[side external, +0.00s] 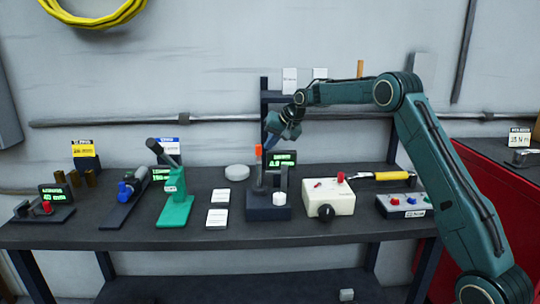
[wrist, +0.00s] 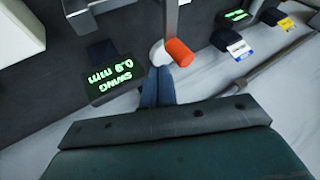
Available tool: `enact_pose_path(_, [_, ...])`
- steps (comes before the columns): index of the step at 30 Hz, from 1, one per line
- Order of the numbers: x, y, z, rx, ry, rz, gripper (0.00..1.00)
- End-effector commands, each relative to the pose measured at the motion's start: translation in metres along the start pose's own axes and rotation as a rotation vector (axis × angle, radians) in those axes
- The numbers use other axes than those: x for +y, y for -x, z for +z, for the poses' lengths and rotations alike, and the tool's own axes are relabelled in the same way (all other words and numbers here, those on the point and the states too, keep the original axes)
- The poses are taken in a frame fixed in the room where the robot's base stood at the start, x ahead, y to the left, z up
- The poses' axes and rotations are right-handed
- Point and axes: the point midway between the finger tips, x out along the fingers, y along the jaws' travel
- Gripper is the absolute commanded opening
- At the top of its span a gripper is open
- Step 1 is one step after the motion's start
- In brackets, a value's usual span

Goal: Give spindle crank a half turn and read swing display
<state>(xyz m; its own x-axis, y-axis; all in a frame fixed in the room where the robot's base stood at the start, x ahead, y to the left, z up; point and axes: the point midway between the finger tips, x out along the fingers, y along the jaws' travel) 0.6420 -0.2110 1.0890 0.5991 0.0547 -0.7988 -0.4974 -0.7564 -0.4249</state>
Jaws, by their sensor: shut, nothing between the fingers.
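The spindle crank's orange handle (side external: 258,151) stands at the top of a dark upright on a dark block (side external: 268,208) at the bench's middle. In the wrist view the orange handle (wrist: 179,52) lies just right of the fingertips, beside a white round part (wrist: 158,52). My gripper (side external: 268,146) is shut and empty, close to the handle; I cannot tell if they touch. Its blue fingers (wrist: 158,70) show in the wrist view. The swing display (side external: 283,159) is lit green behind the block. In the wrist view the swing display (wrist: 114,80) appears to read 0.9 mm, upside down.
A green press-like stand (side external: 175,205) is to the left, and a cream box (side external: 328,197) with a black knob is to the right. A yellow-handled tool (side external: 390,176) lies farther right. White cards (side external: 217,218) lie left of the block. The wall is close behind.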

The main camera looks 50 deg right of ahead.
Motion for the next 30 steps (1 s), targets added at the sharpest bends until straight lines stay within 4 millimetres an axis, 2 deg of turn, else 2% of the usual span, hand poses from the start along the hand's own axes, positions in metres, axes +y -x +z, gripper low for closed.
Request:
enact_pose_path(8, [0.032,0.012,-0.009,0.001,-0.003,0.001,0.0])
enact_pose_path(21, [0.037,0.085,-0.019,0.002,0.0,0.0,0.0])
enact_pose_path(30, [0.04,0.108,-0.022,0.0,0.0,0.0,0.0])
